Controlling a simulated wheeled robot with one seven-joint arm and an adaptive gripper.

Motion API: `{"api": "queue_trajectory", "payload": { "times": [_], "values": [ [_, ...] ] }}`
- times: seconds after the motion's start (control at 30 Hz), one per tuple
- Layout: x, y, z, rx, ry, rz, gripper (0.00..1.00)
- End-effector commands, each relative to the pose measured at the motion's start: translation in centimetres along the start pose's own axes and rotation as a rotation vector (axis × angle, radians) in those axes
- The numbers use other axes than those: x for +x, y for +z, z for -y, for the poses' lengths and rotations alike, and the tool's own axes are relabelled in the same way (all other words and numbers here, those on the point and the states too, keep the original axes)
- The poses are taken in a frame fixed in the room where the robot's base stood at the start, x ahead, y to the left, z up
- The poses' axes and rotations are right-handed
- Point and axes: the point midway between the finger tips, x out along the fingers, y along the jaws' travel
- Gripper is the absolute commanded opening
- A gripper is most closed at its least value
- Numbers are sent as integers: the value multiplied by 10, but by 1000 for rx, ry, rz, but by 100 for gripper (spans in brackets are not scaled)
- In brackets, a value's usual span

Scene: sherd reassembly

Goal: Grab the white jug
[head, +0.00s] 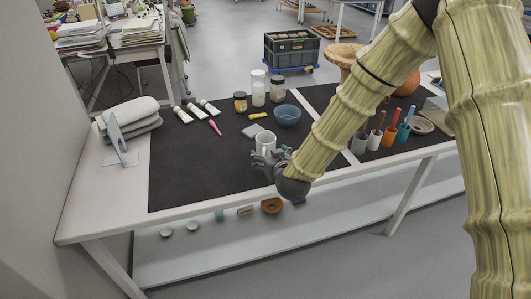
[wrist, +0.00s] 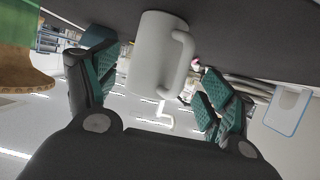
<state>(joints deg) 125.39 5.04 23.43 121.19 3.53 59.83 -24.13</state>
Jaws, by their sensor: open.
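The white jug (head: 265,143) stands on the black mat in the middle of the table in the head view. In the wrist view the jug (wrist: 156,54) is between the spread fingers, its handle toward the right. My gripper (head: 266,160) is at the near side of the jug, low over the mat, and hides its lower part. In the wrist view my gripper (wrist: 150,90) is open, with green-padded fingers to the left and right of the jug. A gap shows between the jug and the right finger. Whether the left finger touches the jug I cannot tell.
A blue bowl (head: 288,115) stands behind the jug, with a yellow piece (head: 258,116) and a grey sponge-like block (head: 252,131) nearby. Jars and a white bottle (head: 258,88) stand farther back. Cups with tools (head: 374,139) stand to the right. The mat's front left (head: 195,180) is clear.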

Motion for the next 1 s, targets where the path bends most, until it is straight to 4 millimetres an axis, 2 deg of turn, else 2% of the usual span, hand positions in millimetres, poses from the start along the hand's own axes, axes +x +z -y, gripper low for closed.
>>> {"api": "queue_trajectory", "payload": {
  "times": [0.17,0.5,0.83,0.87,1.0],
  "values": [
    [9,2,-2,1,0,1,82],
    [47,8,-6,0,0,1,82],
    [54,8,-6,0,0,1,82],
    [54,8,-6,0,0,1,80],
    [54,8,-6,0,0,1,55]
  ]
}}
